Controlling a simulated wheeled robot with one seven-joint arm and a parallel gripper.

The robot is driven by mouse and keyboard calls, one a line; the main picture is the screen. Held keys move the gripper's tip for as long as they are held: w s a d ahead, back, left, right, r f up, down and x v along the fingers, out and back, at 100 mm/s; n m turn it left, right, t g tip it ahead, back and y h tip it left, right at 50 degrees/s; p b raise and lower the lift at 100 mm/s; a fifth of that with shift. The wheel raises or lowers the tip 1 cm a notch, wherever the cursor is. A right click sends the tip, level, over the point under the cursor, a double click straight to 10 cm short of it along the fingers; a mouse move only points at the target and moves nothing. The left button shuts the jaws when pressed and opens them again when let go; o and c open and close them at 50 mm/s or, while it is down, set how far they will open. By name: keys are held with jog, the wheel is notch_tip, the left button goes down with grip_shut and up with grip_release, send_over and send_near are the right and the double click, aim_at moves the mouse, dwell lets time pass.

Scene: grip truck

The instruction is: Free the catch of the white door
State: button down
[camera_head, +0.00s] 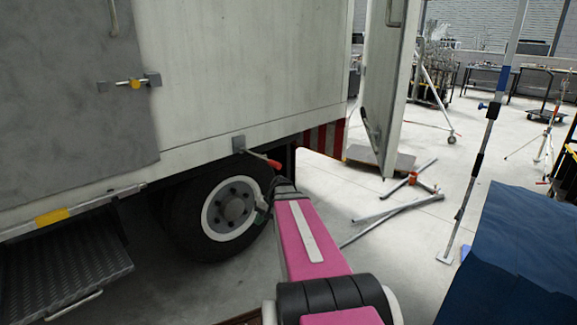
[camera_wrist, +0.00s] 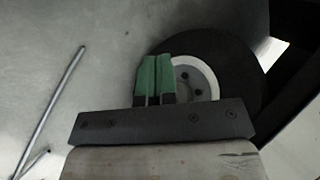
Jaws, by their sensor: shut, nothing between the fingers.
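The white door (camera_head: 388,75) stands swung out at the rear of the truck in the head view. A dark lever-like part (camera_head: 371,125) is on its lower edge. A grey catch bracket with a red-tipped handle (camera_head: 262,158) is on the lower edge of the truck's white side, above the wheel. I cannot tell whether it belongs to the white door. My gripper's green fingers (camera_wrist: 155,62) are together and empty in the wrist view, in front of the wheel. In the head view my pink arm reaches below the red-tipped handle, and the fingers are not clear there.
The truck wheel (camera_head: 230,208) is close beyond my gripper. A grey door (camera_head: 75,90) with a yellow-marked latch (camera_head: 134,83) is at left above a metal step (camera_head: 65,265). Poles (camera_head: 400,208) lie on the floor at right. A blue covered block (camera_head: 515,260) stands front right.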

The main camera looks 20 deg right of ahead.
jog(key=w+d+r+t+y, duration=0.2)
jog(key=d+r, duration=0.3)
jog(key=d, duration=0.5)
jog(key=w+d+r+m+t+y, duration=0.1)
jog(key=w+d+r+t+y, duration=0.1)
jog(key=d+r, duration=0.4)
jog(key=w+d+r+m+t+y, duration=0.1)
jog(key=d+r, duration=0.5)
jog(key=d, duration=0.9)
jog(key=w+t+y, duration=0.1)
jog(key=w+t, duration=0.1)
jog(key=t, duration=0.1)
jog(key=shift+r, duration=0.25)
jog(key=shift+w, duration=0.1)
jog(key=s+a+x, duration=0.1)
jog(key=s+x, duration=0.1)
jog(key=x, duration=1)
jog(key=shift+a, duration=0.7)
jog(key=shift+w, duration=0.15)
